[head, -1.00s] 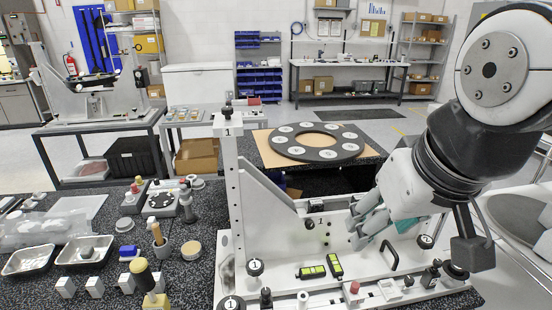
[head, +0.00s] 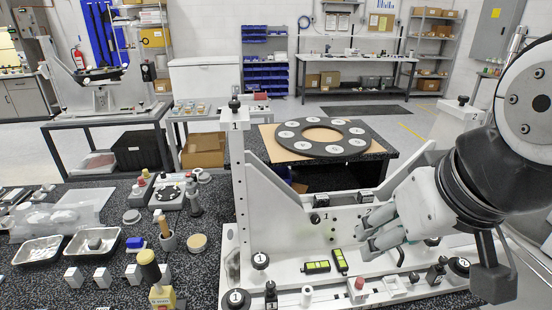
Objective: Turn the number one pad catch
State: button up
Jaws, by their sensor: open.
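The white mirror fixture (head: 282,190) stands on the dark speckled table, with an upright post marked 1 (head: 235,126) at its left. A small black block marked 1 (head: 322,201) sits on its rear rail, and another black block (head: 365,197) is to its right. A small black knob (head: 315,218) is just below the first block. I cannot tell which small part is the number one pad catch. My gripper (head: 364,230) is open and empty, its grey fingers pointing left in front of the rail, right of the knob and apart from it.
A yellow-based tool with a dark knob (head: 150,266) stands left of the fixture. A black ring (head: 310,146) with white discs lies behind.

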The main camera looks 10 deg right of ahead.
aim_at(315, 220)
jog(key=k+j, duration=0.15)
jog(key=k, duration=1.1)
